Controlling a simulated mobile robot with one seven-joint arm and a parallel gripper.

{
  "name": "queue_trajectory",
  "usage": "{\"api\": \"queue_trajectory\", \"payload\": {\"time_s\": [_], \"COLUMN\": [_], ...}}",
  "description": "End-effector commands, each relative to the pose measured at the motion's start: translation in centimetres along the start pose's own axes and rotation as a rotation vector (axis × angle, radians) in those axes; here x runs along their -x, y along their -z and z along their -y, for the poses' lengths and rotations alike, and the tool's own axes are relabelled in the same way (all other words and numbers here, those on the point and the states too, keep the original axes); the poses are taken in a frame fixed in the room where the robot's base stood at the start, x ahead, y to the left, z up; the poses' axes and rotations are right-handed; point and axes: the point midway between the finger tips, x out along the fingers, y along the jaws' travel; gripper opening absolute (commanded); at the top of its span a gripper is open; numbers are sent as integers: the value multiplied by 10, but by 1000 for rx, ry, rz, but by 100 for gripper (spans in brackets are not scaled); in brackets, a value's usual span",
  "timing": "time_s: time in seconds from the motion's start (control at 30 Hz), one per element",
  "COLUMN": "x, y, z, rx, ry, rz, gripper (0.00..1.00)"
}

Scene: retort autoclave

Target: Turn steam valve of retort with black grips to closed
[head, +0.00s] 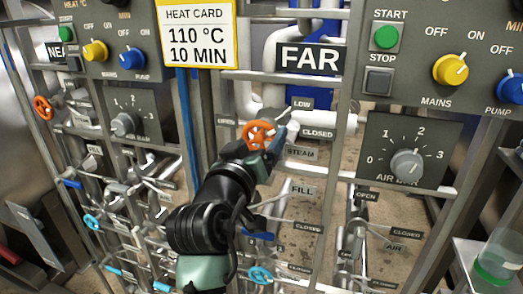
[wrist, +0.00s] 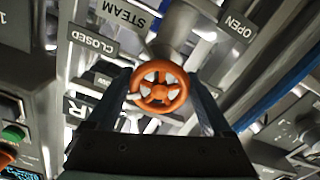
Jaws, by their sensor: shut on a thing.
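The orange steam valve handwheel (head: 257,135) sits on the FAR panel, beside the STEAM (head: 301,152) and CLOSED (head: 318,133) labels. My gripper (head: 270,148) reaches it from the front. In the wrist view, the fingers of my gripper (wrist: 160,100) stand on both sides of the orange wheel (wrist: 160,86) and are shut on it. There the CLOSED label (wrist: 94,39) is upper left and the OPEN label (wrist: 236,23) upper right. A pale spot shows at the wheel's left rim. I cannot tell the valve's exact setting. No black grips are clearly visible.
Another orange handwheel (head: 43,107) is at the far left, near the partly hidden NEAR sign (head: 57,52). The FAR sign (head: 310,57) hangs above my gripper. Blue handwheels (head: 259,275), pipes and frame bars crowd below. A control box (head: 407,150) stands at right.

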Motion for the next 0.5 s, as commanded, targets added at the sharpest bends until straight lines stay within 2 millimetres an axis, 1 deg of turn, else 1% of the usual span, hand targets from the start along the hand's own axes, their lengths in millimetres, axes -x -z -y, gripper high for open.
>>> {"api": "queue_trajectory", "payload": {"time_s": [0.03,0.3,0.5], "x": [0,0,0], "y": [-4,-3,-2], "z": [3,4,4], "rx": [-48,-296,-447], "ry": [2,2,2], "rz": [2,2,1], "gripper": [29,29,29]}}
